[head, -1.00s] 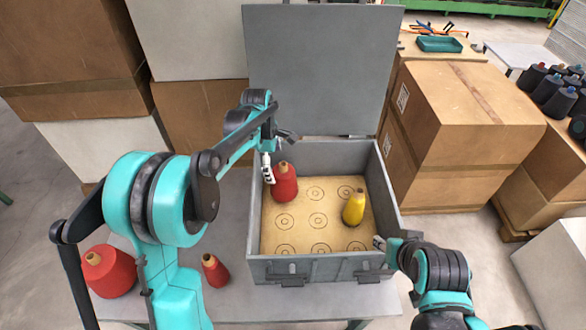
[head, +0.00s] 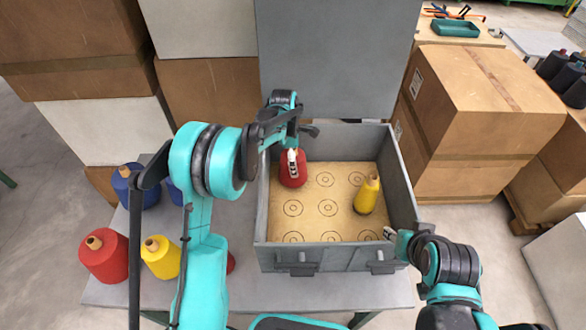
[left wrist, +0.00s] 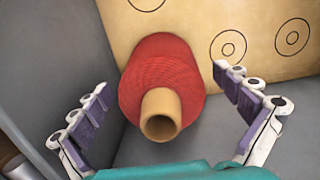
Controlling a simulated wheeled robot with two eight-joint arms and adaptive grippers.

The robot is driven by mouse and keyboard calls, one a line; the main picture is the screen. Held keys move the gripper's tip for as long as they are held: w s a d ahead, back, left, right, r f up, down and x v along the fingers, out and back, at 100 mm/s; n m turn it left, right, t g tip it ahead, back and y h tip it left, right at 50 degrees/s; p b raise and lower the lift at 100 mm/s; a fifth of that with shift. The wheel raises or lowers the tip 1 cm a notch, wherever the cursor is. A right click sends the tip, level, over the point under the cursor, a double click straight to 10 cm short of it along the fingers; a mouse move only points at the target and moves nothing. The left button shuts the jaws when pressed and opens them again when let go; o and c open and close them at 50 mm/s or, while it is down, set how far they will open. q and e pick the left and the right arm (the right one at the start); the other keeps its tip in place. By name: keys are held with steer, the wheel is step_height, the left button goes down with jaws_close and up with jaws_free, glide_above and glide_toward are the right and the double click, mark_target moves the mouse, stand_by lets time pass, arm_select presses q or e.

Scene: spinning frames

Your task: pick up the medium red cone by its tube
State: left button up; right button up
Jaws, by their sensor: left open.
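A red cone (head: 293,178), between the other two red cones in size, stands in the back left corner of the grey crate (head: 264,205). My left gripper (head: 293,158) is over its top and hides the tube in the head view. In the left wrist view, the red cone (left wrist: 162,80) and its tan tube (left wrist: 161,115) lie between the spread fingers of the open left gripper (left wrist: 160,85). Neither finger visibly touches the tube. My right gripper (head: 391,234) is by the crate's front right corner; its fingers are too small to read.
A yellow cone (head: 368,195) stands at the crate's right. Left of my left arm are a large red cone (head: 105,262), a yellow cone (head: 160,260) and blue cones (head: 140,192). A small red cone (head: 231,263) is mostly hidden by that arm. The raised lid (head: 335,60) stands behind.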

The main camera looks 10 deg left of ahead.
arm_select(q)
steer(key=shift+r, duration=0.1)
steer(key=shift+c, duration=0.3)
steer(key=c, duration=1.7)
steer(key=shift+r, duration=0.1)
